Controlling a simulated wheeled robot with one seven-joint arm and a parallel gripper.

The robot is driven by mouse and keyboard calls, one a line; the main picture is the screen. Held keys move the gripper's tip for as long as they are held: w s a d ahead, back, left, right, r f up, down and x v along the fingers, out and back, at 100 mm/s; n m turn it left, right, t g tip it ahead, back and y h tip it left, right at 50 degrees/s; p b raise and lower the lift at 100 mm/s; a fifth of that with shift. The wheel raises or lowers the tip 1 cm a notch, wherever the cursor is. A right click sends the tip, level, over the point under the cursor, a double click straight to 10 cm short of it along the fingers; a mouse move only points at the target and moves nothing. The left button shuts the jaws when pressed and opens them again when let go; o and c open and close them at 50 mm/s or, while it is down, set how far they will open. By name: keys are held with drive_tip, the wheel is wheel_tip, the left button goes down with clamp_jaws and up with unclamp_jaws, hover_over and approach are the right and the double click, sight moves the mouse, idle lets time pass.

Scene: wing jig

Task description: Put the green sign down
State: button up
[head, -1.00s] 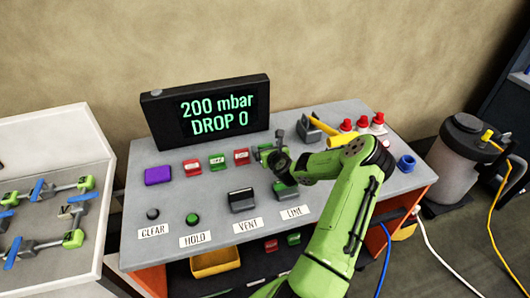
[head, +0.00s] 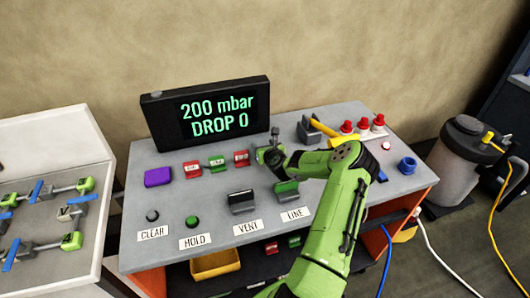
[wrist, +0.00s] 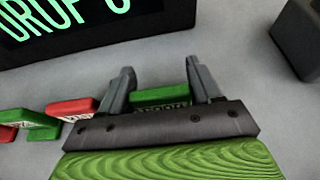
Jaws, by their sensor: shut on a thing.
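My gripper (wrist: 158,88) is shut on a green sign (wrist: 160,96), which sits between its two grey fingers in the wrist view. Its lettering is partly cut off by the gripper body. In the head view my gripper (head: 271,153) is low over the grey bench top (head: 165,207), at the right end of a row of signs and right of the display. The held sign is mostly hidden there. I cannot tell whether it touches the bench. Another green sign (head: 217,162) stands in the row between two red signs (head: 192,168) (head: 241,158).
The display (head: 207,112) reads "200 mbar DROP 0". A dark holder (head: 241,202) stands behind the VENT label, and a dark piece with green on top (head: 287,188) behind LINE. A yellow-handled tool (head: 324,127) and red knobs (head: 363,124) are to the right.

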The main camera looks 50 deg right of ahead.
wheel_tip(320, 180, up, 10)
drive_tip(key=p, duration=0.2)
idle(0.3)
